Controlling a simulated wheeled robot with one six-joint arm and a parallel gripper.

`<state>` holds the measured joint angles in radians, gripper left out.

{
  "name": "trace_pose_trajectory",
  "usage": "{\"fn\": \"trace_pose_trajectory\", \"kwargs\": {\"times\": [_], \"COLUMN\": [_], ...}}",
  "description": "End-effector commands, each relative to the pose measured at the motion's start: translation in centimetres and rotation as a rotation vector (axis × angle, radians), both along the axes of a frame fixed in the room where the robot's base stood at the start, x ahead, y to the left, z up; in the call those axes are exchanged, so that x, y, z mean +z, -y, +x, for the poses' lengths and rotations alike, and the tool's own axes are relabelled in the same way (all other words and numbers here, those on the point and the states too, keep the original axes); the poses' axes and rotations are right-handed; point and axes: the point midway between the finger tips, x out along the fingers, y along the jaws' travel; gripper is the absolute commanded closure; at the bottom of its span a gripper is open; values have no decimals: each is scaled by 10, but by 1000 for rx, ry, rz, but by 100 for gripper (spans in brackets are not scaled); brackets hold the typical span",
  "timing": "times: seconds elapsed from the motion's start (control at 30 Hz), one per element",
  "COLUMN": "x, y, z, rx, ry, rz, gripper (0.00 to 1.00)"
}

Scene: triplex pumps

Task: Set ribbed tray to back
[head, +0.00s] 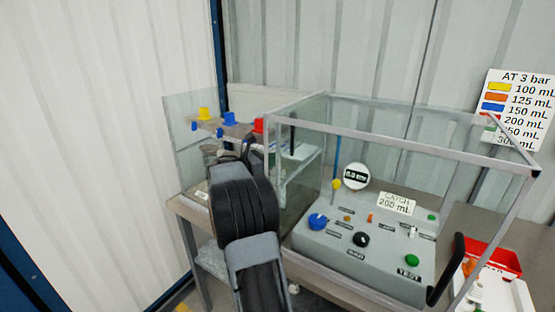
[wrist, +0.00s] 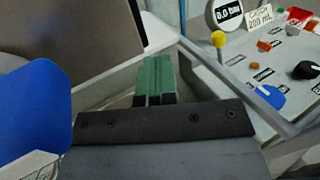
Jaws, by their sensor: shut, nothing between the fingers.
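I cannot pick out a ribbed tray for certain in either view. My gripper shows in the wrist view as two green fingers (wrist: 153,75) pressed together with nothing between them. In the head view my black arm reaches to the left end of the clear-walled enclosure (head: 318,125) and hides most of the gripper. In the wrist view a large blue rounded part (wrist: 35,115) is close at the left of the fingers, with a pale lined piece (wrist: 28,168) below it. A dark brown panel (wrist: 80,35) is behind and left of the fingers.
A grey control panel (head: 320,245) with a blue knob (head: 318,221), black knob (head: 361,239) and green button (head: 411,261) sits inside the enclosure. Yellow (head: 204,113), blue and red parts stand at the back left. A red tray (head: 500,258) is at the right.

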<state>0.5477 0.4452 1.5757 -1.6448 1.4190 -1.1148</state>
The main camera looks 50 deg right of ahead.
Motion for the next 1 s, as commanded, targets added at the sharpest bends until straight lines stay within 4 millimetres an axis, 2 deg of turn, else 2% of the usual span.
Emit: {"fn": "trace_pose_trajectory", "kwargs": {"times": [0.23, 0.37, 0.7, 1.0], "x": [0, 1, -1, 0], "y": [0, -11, -73, -114], "z": [-2, 2, 24, 40], "rx": [-5, -3, -3, -8], "ry": [0, -1, 1, 0], "rz": [0, 0, 0, 0], "gripper": [100, 100, 100, 100]}}
